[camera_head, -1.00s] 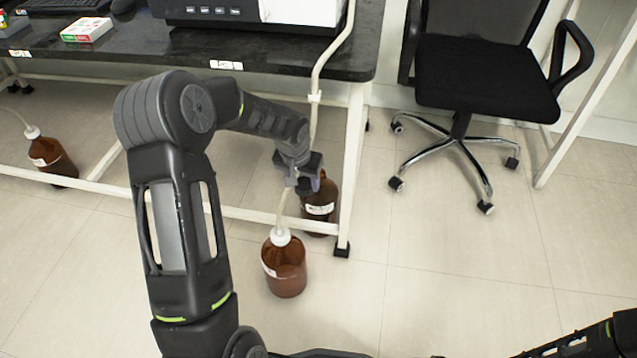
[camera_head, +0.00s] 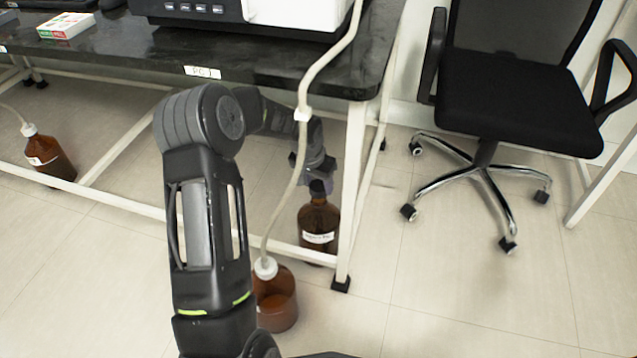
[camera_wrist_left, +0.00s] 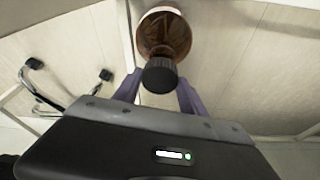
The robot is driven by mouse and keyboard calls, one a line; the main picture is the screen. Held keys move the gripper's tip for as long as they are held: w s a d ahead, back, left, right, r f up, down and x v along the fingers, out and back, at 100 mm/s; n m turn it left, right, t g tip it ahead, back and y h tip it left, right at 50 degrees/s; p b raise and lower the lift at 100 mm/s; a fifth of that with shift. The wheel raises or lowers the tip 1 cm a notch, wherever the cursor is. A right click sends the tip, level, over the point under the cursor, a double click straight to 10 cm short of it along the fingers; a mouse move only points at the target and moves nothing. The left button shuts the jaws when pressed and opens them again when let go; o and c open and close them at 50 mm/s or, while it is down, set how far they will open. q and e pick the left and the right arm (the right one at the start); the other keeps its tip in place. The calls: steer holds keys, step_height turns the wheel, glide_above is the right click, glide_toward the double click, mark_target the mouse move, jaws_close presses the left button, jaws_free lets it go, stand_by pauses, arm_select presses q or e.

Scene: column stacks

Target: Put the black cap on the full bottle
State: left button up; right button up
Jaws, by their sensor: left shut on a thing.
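The full bottle (camera_head: 319,222) is brown glass with a white label. It stands upright on the floor under the bench, near the front right bench leg. The wrist view shows its brown body (camera_wrist_left: 165,28) behind the cap. My left gripper (camera_head: 316,180) is above the bottle's neck. In the wrist view, my left gripper (camera_wrist_left: 160,88) is shut on the black cap (camera_wrist_left: 160,76), one purple finger on each side. The cap appears lined up with the neck in both views. I cannot tell whether it touches the rim. My right gripper is not in view.
A brown bottle with white cap and tube (camera_head: 277,300) stands in front, partly behind my left arm. Another tubed bottle (camera_head: 50,157) is far left. The black bench top (camera_head: 250,65) overhangs, its white leg (camera_head: 350,200) close by. A black chair (camera_head: 515,110) stands right.

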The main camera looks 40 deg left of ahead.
arm_select(q)
steer(key=shift+f+b, duration=0.6)
steer(key=shift+f, duration=0.3)
stand_by(0.9)
steer(key=shift+f, duration=0.9)
stand_by(1.0)
stand_by(0.4)
steer(key=o, duration=1.5)
